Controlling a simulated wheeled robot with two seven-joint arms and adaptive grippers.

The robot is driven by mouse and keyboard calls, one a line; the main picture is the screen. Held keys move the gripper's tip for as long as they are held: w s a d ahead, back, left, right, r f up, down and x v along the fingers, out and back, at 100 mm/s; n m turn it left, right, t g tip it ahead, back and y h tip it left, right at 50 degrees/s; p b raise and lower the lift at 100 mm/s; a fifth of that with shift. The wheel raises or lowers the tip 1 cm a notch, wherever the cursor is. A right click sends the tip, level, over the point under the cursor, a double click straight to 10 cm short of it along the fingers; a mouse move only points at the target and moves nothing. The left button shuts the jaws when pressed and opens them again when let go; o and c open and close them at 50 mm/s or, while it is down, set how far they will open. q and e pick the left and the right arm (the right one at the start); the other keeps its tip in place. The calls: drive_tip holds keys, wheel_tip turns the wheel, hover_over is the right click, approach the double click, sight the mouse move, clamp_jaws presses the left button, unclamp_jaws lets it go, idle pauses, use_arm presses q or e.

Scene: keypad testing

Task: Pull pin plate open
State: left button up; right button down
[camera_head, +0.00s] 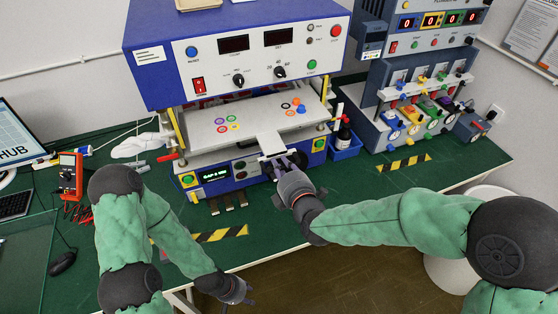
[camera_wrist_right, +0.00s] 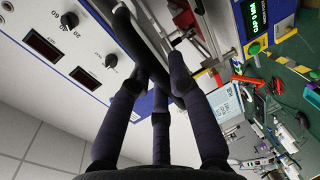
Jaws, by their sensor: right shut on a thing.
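The pin plate (camera_head: 208,118) is a light grey plate with coloured rings, lying in the blue and white test machine (camera_head: 240,60). A pale tab (camera_head: 270,143) sticks out past its front edge, above the machine's lower front panel. My right gripper (camera_head: 285,165) is at this tab, shut on the dark handle below it. In the right wrist view, the dark fingers (camera_wrist_right: 160,85) close around the dark handle bar (camera_wrist_right: 140,38); the fingers partly hide the grip. My left gripper (camera_head: 240,290) hangs low near the table's front edge, away from the machine, its fingers too small to judge.
A blue bin (camera_head: 345,148) with a dark bottle (camera_head: 343,132) stands right of the machine. A second tester (camera_head: 420,90) stands farther right. A red multimeter (camera_head: 70,175) and a mouse (camera_head: 62,262) are at left. Green mat (camera_head: 440,170) is clear at right.

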drive_tip(key=c, duration=1.1)
unclamp_jaws()
drive_tip(key=shift+c, duration=0.2)
drive_tip(key=shift+s, duration=0.1)
drive_tip(key=v, duration=1.2)
